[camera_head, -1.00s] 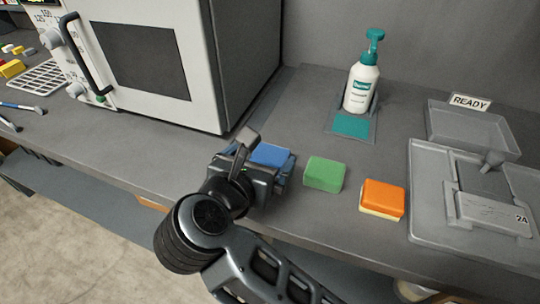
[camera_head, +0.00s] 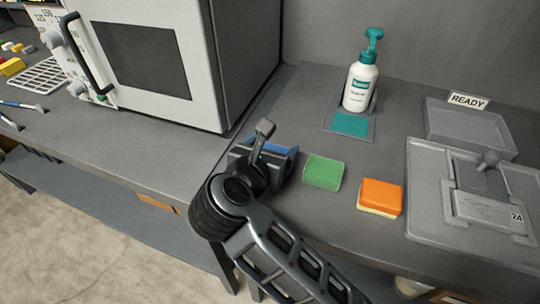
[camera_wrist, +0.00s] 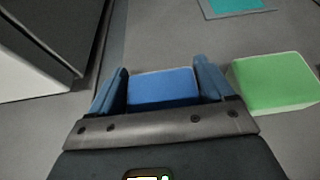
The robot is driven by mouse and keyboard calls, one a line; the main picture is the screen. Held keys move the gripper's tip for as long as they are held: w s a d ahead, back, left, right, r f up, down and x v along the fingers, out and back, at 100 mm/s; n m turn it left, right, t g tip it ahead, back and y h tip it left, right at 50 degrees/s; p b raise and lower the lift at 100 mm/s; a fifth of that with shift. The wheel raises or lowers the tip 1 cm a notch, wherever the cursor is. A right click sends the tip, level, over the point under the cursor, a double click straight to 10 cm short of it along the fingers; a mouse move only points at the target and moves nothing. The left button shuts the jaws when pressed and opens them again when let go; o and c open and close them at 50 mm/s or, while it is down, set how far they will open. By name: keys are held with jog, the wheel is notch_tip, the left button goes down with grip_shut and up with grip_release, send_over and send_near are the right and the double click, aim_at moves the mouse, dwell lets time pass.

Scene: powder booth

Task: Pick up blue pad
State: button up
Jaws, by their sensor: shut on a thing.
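The blue pad (camera_wrist: 162,88) sits between the two fingers of my gripper (camera_wrist: 162,84) in the wrist view, with a finger against each side. In the head view only a strip of the blue pad (camera_head: 281,148) shows, because my gripper (camera_head: 275,155) and wrist hide the rest. My gripper is shut on the pad, at or close to the bench top. I cannot tell whether the pad is clear of the surface.
A green pad (camera_head: 323,172) lies just right of my gripper, and an orange pad (camera_head: 380,196) farther right. A white oven (camera_head: 160,60) stands left. A grey tray (camera_head: 470,128) is at right.

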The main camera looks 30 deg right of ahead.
jog(key=c, duration=0.4)
jog(key=shift+o, duration=0.2)
jog(key=shift+r, duration=0.1)
